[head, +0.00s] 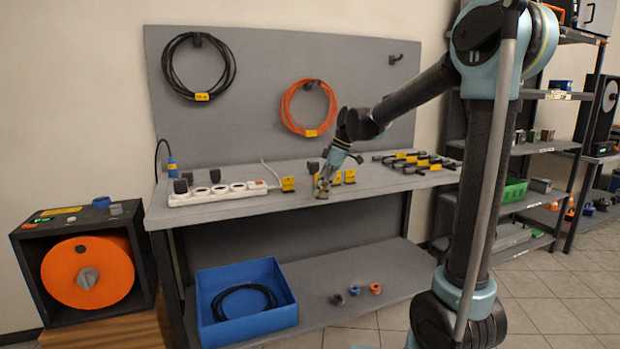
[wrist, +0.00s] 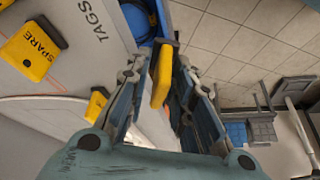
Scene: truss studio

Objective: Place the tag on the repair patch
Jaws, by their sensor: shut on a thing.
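My gripper (head: 322,188) is low at the front edge of the grey workbench (head: 385,182). In the wrist view, my gripper (wrist: 161,78) is shut on a yellow tag (wrist: 162,72), seen nearly edge-on between the two fingers. Another yellow tag (wrist: 32,48), marked SPARE, lies on the bench to the left, near the printed word TAGS. A further yellow tag (wrist: 96,104) shows partly behind the left finger. In the head view, yellow tags stand on the bench left (head: 288,184) and right (head: 350,176) of my gripper. I cannot pick out the repair patch.
A white power strip (head: 222,192) with black plugs lies left of my gripper. Several black tools with yellow labels (head: 412,160) lie to the right. A blue bin (head: 206,318) is on the lower shelf. Black (head: 169,66) and orange (head: 287,110) cables hang on the back panel.

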